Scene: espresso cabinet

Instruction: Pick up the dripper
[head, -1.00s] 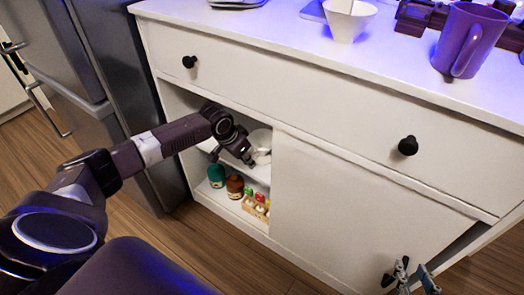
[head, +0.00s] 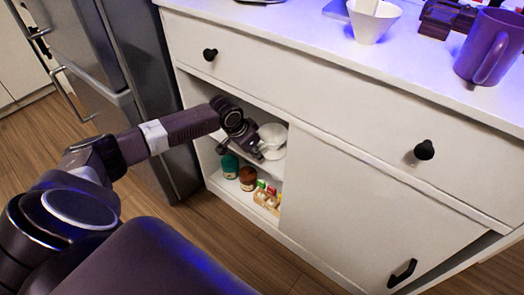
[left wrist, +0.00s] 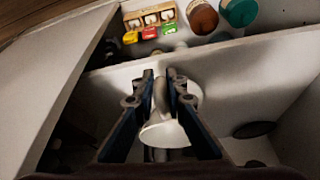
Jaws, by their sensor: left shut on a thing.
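The white dripper (head: 272,138) is in the open left part of the cabinet, at the upper shelf level. In the left wrist view the white dripper (left wrist: 162,134) shows between and below the fingers, with its handle between the fingertips. My left gripper (head: 257,152) reaches into the opening. In the left wrist view my left gripper (left wrist: 161,88) is shut on the dripper's handle. The fingers hide part of it, and I cannot tell whether it touches the shelf. My right gripper is not in view.
A green jar (head: 230,165), a brown jar (head: 247,179) and a wooden rack (head: 266,200) of small bottles stand on the lower shelf. The sliding door (head: 360,200) closes off the right side. A white cup (head: 374,22) and a purple mug (head: 488,48) stand on the countertop.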

